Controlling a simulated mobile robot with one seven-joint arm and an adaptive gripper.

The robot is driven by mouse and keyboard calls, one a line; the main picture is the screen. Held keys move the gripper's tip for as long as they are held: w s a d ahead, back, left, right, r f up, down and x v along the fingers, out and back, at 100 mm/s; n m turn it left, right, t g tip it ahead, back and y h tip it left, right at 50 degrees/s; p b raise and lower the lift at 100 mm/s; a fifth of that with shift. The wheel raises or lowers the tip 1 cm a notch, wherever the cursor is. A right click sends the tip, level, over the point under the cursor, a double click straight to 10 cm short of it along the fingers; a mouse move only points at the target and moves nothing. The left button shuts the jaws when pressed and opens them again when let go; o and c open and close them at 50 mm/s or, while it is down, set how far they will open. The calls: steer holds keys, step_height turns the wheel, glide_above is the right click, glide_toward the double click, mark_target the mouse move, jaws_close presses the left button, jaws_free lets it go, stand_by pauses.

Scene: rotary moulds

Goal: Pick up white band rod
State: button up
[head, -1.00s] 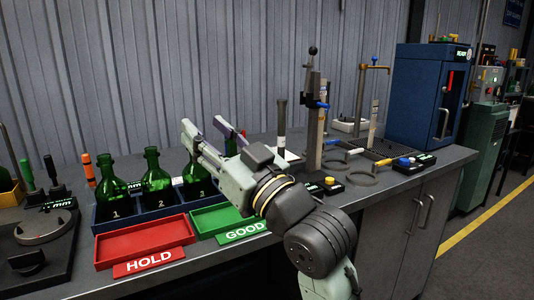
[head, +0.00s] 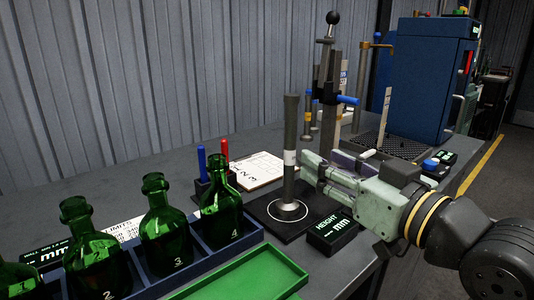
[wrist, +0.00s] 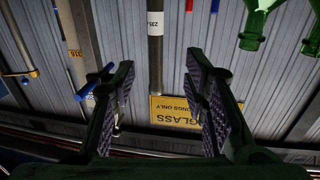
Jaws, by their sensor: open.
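The white band rod (head: 290,145) is a grey metal rod with a white band. It stands upright on a black pad (head: 272,228) with a white ring mark. In the wrist view the rod (wrist: 155,62) runs down between my finger pads, and its band carries the printed digits "235". My gripper (head: 308,168) is open and level, just right of the rod at about band height. In the wrist view both fingers (wrist: 160,66) are spread with nothing held. Whether the rod is within finger reach is hard to tell.
Green bottles (head: 167,230) stand in a blue rack at the left, with a green tray (head: 250,275) in front. A HEIGHT display (head: 333,232) sits by the pad. A tall gauge post (head: 330,110) with a blue clamp stands behind. A clipboard (head: 257,170) lies left of the rod.

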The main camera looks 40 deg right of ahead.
mark_target(294, 146)
steer(key=w, duration=0.3)
steer(key=w+p, duration=0.1)
steer(key=w, duration=0.1)
steer(key=shift+d+r, duration=0.1)
steer(key=shift+d, duration=0.15)
steer(key=shift+w+d+f+p, duration=0.15)
steer(key=shift+w+p, duration=0.2)
steer(key=shift+w, duration=0.65)
steer(key=shift+w+d+f+p, duration=0.2)
steer(key=shift+w+p, duration=0.1)
steer(key=shift+w, duration=0.75)
steer(key=shift+w+d+f+p, duration=0.15)
steer(key=shift+w+p, duration=0.2)
steer(key=shift+w, duration=0.65)
steer(key=shift+c, duration=0.3)
jaws_close()
steer(key=shift+r, duration=0.1)
